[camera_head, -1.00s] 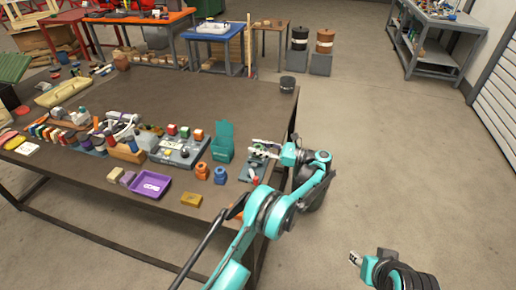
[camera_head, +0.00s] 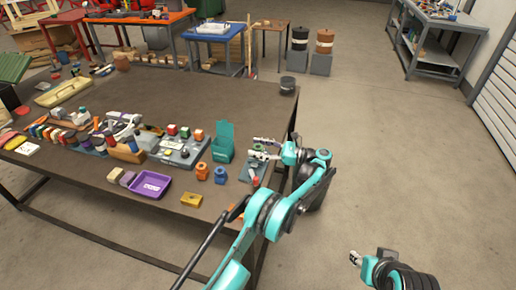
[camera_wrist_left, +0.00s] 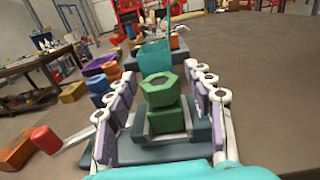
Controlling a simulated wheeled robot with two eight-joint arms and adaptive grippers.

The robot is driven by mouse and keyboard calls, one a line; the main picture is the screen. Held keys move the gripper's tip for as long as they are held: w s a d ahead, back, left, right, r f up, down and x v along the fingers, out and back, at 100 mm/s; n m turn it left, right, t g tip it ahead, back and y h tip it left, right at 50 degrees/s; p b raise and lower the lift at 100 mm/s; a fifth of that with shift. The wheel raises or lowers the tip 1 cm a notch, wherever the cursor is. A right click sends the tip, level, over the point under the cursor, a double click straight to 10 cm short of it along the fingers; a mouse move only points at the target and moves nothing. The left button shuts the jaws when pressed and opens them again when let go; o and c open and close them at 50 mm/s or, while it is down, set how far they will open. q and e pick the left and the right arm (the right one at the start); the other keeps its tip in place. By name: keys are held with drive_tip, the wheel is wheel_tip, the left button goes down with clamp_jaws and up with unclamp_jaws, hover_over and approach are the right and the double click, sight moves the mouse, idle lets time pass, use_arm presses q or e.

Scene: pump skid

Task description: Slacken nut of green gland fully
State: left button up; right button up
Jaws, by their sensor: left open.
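The green gland shows in the left wrist view, with its dark green hex nut (camera_wrist_left: 161,88) above a squarer green body (camera_wrist_left: 166,119). It stands upright on a grey-blue base (camera_wrist_left: 170,154). My left gripper (camera_wrist_left: 162,100) is open, with one finger on each side of the gland and visible gaps to the nut. In the head view the left gripper (camera_head: 265,148) is over the table's right end, and its fingers mostly hide the gland. My right gripper (camera_head: 355,258) is off the table at lower right, too small to show its jaw state.
A teal bin (camera_head: 222,142) stands just left of the left gripper. Orange (camera_head: 202,170) and blue (camera_head: 220,175) fittings, a purple tray (camera_head: 150,185) and a yellow block (camera_head: 191,200) lie nearby. A red-tipped lever (camera_wrist_left: 46,139) is beside the base. The table's right edge is close.

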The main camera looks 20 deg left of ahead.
use_arm(q)
drive_tip(key=d, duration=0.7)
drive_tip(key=shift+d, duration=0.25)
